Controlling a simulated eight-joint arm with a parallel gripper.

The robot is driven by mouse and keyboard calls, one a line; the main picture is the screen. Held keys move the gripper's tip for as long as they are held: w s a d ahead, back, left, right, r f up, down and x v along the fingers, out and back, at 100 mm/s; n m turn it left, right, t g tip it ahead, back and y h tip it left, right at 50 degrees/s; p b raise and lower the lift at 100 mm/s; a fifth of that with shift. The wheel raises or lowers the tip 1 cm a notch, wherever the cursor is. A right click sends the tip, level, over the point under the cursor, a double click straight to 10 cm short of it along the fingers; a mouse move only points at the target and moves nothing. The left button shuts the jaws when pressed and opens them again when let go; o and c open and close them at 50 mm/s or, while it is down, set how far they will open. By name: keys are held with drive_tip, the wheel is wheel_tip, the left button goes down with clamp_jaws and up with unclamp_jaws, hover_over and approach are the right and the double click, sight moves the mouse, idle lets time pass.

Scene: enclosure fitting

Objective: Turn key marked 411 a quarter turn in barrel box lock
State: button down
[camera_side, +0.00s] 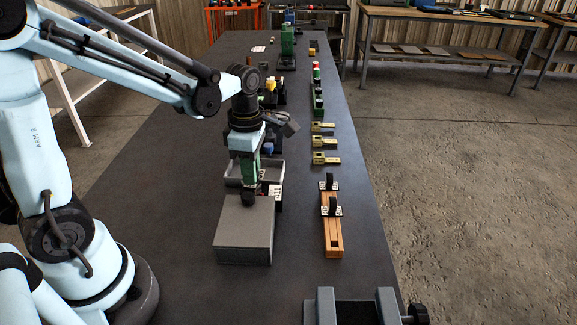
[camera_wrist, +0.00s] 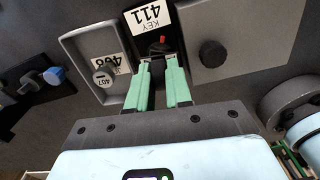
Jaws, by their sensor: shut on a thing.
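My gripper (camera_wrist: 160,66) has its green fingers closed on a dark key, of which little shows between the tips. A white tag reading KEY 411 (camera_wrist: 147,18) sits just beyond the fingertips, with a small red mark near it. In the side view my gripper (camera_side: 251,192) is low at the back edge of a grey box (camera_side: 243,240), and the 411 tag (camera_side: 276,192) shows at its right. The box top (camera_wrist: 262,35) carries a round black knob (camera_wrist: 212,53) in the wrist view. Whether the key is inside a lock barrel is hidden.
A grey tray (camera_wrist: 68,42) behind the box holds a 408 label and a round 407 tag. A wooden rack (camera_side: 333,245) with two upright black-headed tagged pieces stands right of the box. Yellow pieces (camera_side: 325,158) lie behind it; a vise (camera_side: 355,305) is in front.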

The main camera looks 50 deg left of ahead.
drive_tip(key=shift+n, duration=1.2)
drive_tip(key=n, duration=0.3)
drive_tip(key=c, duration=1)
unclamp_jaws()
drive_tip(key=shift+o, duration=0.2)
